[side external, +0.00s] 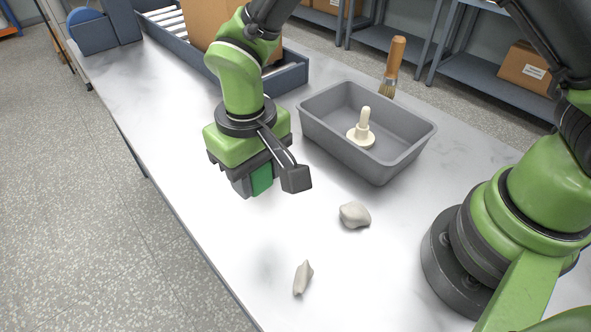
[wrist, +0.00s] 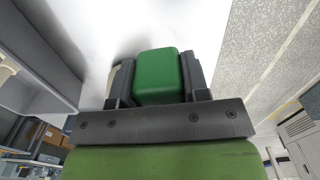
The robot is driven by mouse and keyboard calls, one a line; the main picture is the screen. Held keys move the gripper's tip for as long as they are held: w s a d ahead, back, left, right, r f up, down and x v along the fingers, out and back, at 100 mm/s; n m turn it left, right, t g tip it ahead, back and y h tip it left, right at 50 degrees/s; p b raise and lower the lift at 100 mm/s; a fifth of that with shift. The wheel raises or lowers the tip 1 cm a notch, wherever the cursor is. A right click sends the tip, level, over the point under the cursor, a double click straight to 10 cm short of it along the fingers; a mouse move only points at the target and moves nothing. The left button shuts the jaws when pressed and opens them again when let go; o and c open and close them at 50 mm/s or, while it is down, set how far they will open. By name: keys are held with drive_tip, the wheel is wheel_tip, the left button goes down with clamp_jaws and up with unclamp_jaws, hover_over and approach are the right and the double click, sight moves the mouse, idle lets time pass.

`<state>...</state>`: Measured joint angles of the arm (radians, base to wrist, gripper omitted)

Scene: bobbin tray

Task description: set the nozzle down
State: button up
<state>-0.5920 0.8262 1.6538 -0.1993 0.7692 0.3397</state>
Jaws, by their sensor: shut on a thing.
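My gripper (side external: 252,184) is shut on a green block (side external: 263,179) with rounded edges, over the table left of the grey tray. In the wrist view the green block (wrist: 158,76) sits between the two dark fingers of my gripper (wrist: 157,72). The block appears to be above the table, though its underside is hidden. A cream nozzle-like piece (side external: 364,129), with a round flange and narrow upright stem, stands inside the grey tray (side external: 340,150), apart from my gripper. Part of this piece also shows at the left edge of the wrist view (wrist: 6,70).
Two pale stone-like lumps lie on the white table (side external: 200,190): a rounded one (side external: 354,215) and a slimmer one (side external: 303,277). A wooden-handled brush (side external: 393,66) is behind the tray. A conveyor (side external: 290,78) carrying a cardboard box (side external: 205,25) is at the back. The table's left side is clear.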

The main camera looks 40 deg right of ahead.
drive_tip(key=r, duration=0.6)
drive_tip(key=shift+w+d, duration=0.2)
drive_tip(key=shift+d, duration=0.1)
drive_tip(key=d+m, duration=0.3)
drive_tip(key=d, duration=0.6)
drive_tip(key=w+d+m, duration=0.1)
drive_tip(key=d+m, duration=0.3)
drive_tip(key=d, duration=0.5)
drive_tip(key=w+d+m, duration=0.1)
drive_tip(key=d+m, duration=0.2)
drive_tip(key=d, duration=0.6)
drive_tip(key=shift+d+m, duration=0.3)
drive_tip(key=s+d+m, duration=0.5)
drive_tip(key=s+d, duration=0.1)
drive_tip(key=d, duration=0.4)
drive_tip(key=m, duration=0.3)
hover_over(443, 138)
wheel_tip(443, 138, down, 10)
drive_tip(key=shift+a, duration=0.1)
drive_tip(key=shift+f, duration=2.6)
drive_tip(key=shift+f, duration=0.15)
